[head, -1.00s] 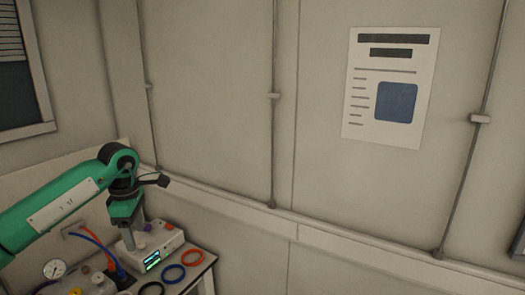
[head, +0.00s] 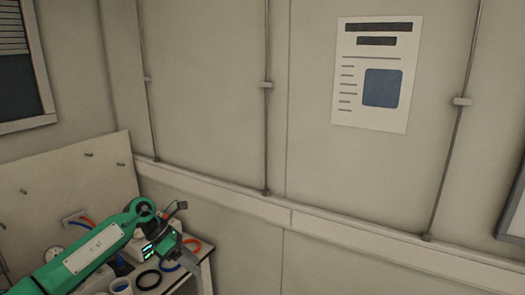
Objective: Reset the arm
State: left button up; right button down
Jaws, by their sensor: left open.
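My left arm is green and comes in from the lower left of the head view. My left gripper (head: 190,257) hangs at its end, over the right part of a bench with equipment. It is open, and I see nothing between its fingers. My right gripper is not in the head view.
The bench (head: 205,251) carries a white device with a green display (head: 150,251), a black ring (head: 148,280), an orange ring (head: 193,245) and a gauge (head: 53,253). A pegboard panel (head: 70,185) stands behind. A poster (head: 375,75) hangs on the wall.

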pick_arm(q)
jog(key=w+d+f+n+t+h+b, duration=0.1)
jog(key=d+f+n+t+h+b, duration=0.2)
jog(key=f+n, duration=0.8)
jog(key=w+d+f+n+t+h+b, duration=0.15)
jog(key=f+n+t+h, duration=0.35)
jog(key=f, duration=1)
jog(key=s+a+f+n+t+y+b, duration=0.1)
jog(key=s+a+f+n+t+y, duration=0.2)
jog(key=f+n, duration=0.45)
jog(key=s+a+f+n+y+b, duration=0.2)
jog(key=s+f+n+y, duration=0.2)
jog(key=f, duration=0.7)
jog(key=s+a+f+n+t+y+b, duration=0.1)
jog(key=s+a+f+n+t+y, duration=0.2)
jog(key=f+n, duration=0.45)
jog(key=s+a+f+n+g+y+b, duration=0.2)
jog(key=s+a+f+n+g+y, duration=0.15)
jog(key=s+f, duration=1.1)
jog(key=s+f+n+g+y, duration=0.1)
jog(key=s+f, duration=0.4)
jog(key=s, duration=0.7)
jog(key=s+f+n+g+b, duration=0.1)
jog(key=s+f+n+g, duration=0.3)
jog(key=s, duration=0.8)
jog(key=s+f+n+g+y+b, duration=0.1)
jog(key=s+f+n+g, duration=0.2)
jog(key=s+f, duration=0.4)
jog(key=s, duration=0.5)
jog(key=shift+s+y, duration=0.35)
